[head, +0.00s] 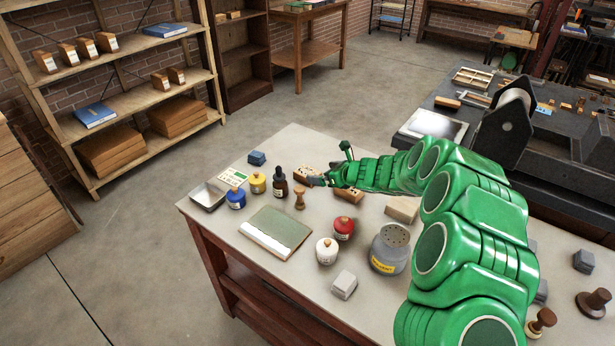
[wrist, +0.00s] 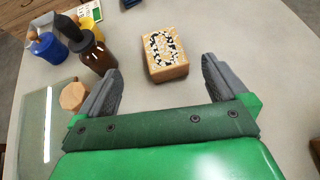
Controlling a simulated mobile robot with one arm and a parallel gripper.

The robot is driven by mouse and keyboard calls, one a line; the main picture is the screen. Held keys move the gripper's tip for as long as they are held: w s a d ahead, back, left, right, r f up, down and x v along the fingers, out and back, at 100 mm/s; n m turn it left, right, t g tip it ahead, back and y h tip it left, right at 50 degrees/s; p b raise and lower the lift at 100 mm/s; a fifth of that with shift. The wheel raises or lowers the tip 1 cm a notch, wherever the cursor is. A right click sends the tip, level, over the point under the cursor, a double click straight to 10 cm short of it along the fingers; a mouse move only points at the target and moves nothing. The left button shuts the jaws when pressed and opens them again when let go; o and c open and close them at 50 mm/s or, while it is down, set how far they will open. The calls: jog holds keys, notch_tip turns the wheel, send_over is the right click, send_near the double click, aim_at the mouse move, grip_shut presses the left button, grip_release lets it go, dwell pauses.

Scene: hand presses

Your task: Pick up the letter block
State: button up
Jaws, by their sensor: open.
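The letter block is a small wooden block (wrist: 166,54) with a black-and-white patterned round letter or figure on its upper face. It lies ahead of my gripper (wrist: 160,72) in the wrist view, lined up with the gap between the two grey fingers. My gripper is open and empty, and no finger touches the block. In the head view a wooden block (head: 302,175), which looks like the same one, lies just left of my gripper (head: 318,180) and is partly hidden by it.
A brown dropper bottle (head: 280,184) and a wooden stamp handle (head: 299,199) stand close by on the left. Yellow (head: 257,183) and blue (head: 236,199) jars are farther left. Another wooden block (head: 348,195) lies below my wrist.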

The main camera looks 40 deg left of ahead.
aim_at(308, 172)
jog(key=shift+w+d+f+x, duration=0.1)
jog(key=shift+x, duration=0.9)
jog(key=shift+w+d+f+x, duration=0.1)
jog(key=shift+f+x, duration=0.05)
jog(key=shift+x, duration=0.85)
jog(key=shift+w+d+f+x, duration=0.1)
jog(key=shift+x, duration=1.9)
jog(key=shift+s+a+r, duration=0.1)
jog(key=shift+r, duration=0.05)
jog(key=c, duration=1.2)
